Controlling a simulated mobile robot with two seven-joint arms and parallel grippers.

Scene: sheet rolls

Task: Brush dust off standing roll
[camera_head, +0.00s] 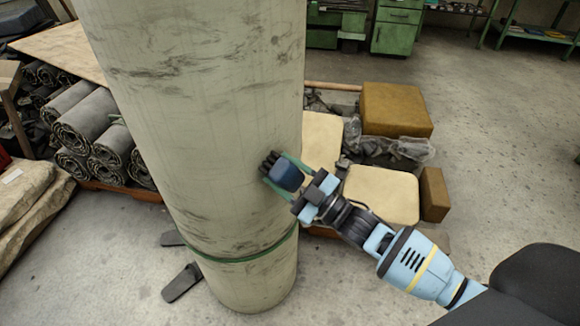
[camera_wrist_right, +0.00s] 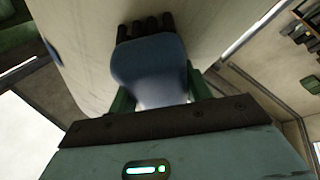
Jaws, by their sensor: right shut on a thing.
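The standing roll (camera_head: 215,110) is a tall pale cylinder with dark dusty smudges, slightly tilted in the head view, with a green band around its lower part. My right gripper (camera_head: 284,178) is shut on a blue brush (camera_head: 287,176) with dark bristles. The bristles are at the right side of the roll, seemingly against its surface. In the right wrist view the brush (camera_wrist_right: 150,65) sits between the green fingers, bristles towards the pale roll (camera_wrist_right: 85,45); exact contact cannot be told. My left gripper is not in view.
Dark rolled sheets (camera_head: 88,120) are stacked at the left. Cushion-like tan blocks (camera_head: 381,194) and a brown block (camera_head: 396,108) lie behind the arm at the right. Green cabinets (camera_head: 397,27) stand at the back. Grey floor is open at the far right.

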